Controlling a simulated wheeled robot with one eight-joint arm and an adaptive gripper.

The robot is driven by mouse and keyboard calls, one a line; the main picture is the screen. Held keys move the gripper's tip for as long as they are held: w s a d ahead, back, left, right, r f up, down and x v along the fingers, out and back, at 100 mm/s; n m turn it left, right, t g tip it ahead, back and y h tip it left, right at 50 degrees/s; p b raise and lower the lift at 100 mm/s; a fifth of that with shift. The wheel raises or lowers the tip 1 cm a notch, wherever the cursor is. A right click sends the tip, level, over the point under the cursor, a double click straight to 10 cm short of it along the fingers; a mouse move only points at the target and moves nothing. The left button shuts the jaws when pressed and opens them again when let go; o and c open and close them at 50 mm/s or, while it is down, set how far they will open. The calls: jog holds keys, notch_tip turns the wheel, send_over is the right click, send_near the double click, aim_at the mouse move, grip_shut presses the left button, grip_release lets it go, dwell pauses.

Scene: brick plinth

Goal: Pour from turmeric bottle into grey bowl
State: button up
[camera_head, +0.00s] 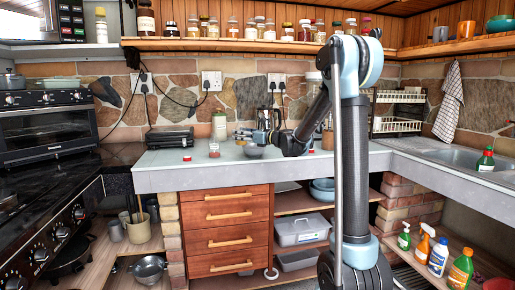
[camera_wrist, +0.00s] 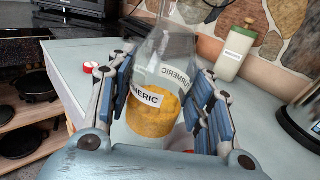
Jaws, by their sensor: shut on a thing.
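The turmeric bottle (camera_wrist: 152,115) is clear glass with a white label and yellow-orange powder in its lower part. In the wrist view it stands between the blue-padded fingers of my gripper (camera_wrist: 162,100), which is shut on it. In the head view my gripper (camera_head: 262,137) is low over the counter; the bottle is too small there to make out clearly. A grey bowl (camera_head: 254,151) is on the counter just below my gripper. The bowl does not show in the wrist view, and I cannot tell what is in it.
A white jar (camera_wrist: 236,52) stands behind the bottle near the stone wall. Red-topped items (camera_head: 187,157) (camera_head: 214,149) are on the counter to the left. A dark appliance (camera_head: 170,138) sits at the back left. The counter's front left is mostly clear.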

aim_at(246, 149)
jog(key=shift+w+a, duration=0.1)
jog(key=shift+w, duration=0.2)
jog(key=shift+w, duration=0.15)
jog(key=shift+d+m, duration=0.35)
jog(key=shift+m, duration=0.05)
jog(key=shift+w+d+r+m+t, duration=0.2)
jog(key=shift+r+m+t, duration=0.1)
jog(key=shift+m, duration=0.6)
jog(key=shift+w+d+m+t+y+p, duration=0.15)
jog(key=shift+w+m+t+y, duration=0.05)
jog(key=shift+m, duration=0.65)
jog(key=shift+w+d+m+t+y+p, duration=0.15)
jog(key=shift+w+d+m+t+y, duration=0.05)
jog(key=shift+m, duration=0.6)
jog(key=shift+w+d+m+t+y+p, duration=0.15)
jog(key=shift+w+m+t+y, duration=0.05)
jog(key=shift+m, duration=0.65)
jog(key=shift+f+m+t, duration=0.4)
jog(key=shift+f+m, duration=0.35)
jog(key=shift+m, duration=0.35)
jog(key=shift+r+m, duration=0.2)
jog(key=shift+m, duration=0.3)
jog(key=shift+s+a+r+m+t+p, duration=0.1)
jog(key=shift+s+r+m+t+p, duration=0.2)
jog(key=shift+m+p, duration=0.5)
